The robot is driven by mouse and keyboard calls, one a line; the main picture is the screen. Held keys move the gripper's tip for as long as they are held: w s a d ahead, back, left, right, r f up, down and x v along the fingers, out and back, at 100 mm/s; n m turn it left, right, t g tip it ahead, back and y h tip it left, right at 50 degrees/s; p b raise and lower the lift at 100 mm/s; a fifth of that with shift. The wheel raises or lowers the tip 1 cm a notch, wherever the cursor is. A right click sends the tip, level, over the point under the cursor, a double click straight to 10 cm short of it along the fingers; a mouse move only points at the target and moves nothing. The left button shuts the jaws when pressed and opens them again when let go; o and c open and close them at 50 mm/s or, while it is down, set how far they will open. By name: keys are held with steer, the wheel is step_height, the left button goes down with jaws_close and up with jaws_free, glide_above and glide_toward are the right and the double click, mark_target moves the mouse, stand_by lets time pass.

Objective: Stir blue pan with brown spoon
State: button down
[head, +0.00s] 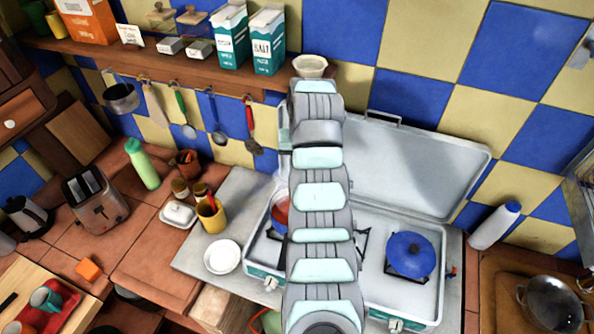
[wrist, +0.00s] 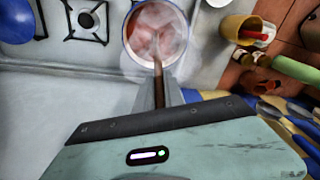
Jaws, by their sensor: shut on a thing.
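My gripper (wrist: 160,98) shows in the wrist view, shut on the brown spoon (wrist: 158,78). The spoon's handle runs from between the fingers into an open pan with a pale rim and reddish contents (wrist: 150,38), with haze over it. The spoon's lower end is hidden in the contents. The gripper is hidden in the head view.
The stove's raised lid (head: 420,165) stands behind the burners. A yellow cup (head: 211,215), a white bowl (head: 222,257) and a butter dish (head: 178,214) are left of the stove. A white bottle (head: 495,226) stands to the right. Utensils hang below the shelf (head: 150,62).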

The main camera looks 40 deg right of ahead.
steer(key=shift+w+d+r, duration=0.1)
steer(key=shift+d+r, duration=0.1)
steer(key=shift+r, duration=0.75)
steer(key=shift+w+d+r, duration=0.1)
steer(key=shift+d+r, duration=0.05)
steer(key=shift+r, duration=0.8)
steer(key=shift+w+d+r, duration=0.1)
steer(key=shift+d+r, duration=0.1)
steer(key=shift+r, duration=0.75)
steer(key=shift+s+a+r+p, duration=0.1)
steer(key=shift+r+p, duration=0.5)
steer(key=shift+r, duration=1.85)
steer(key=shift+s, duration=0.1)
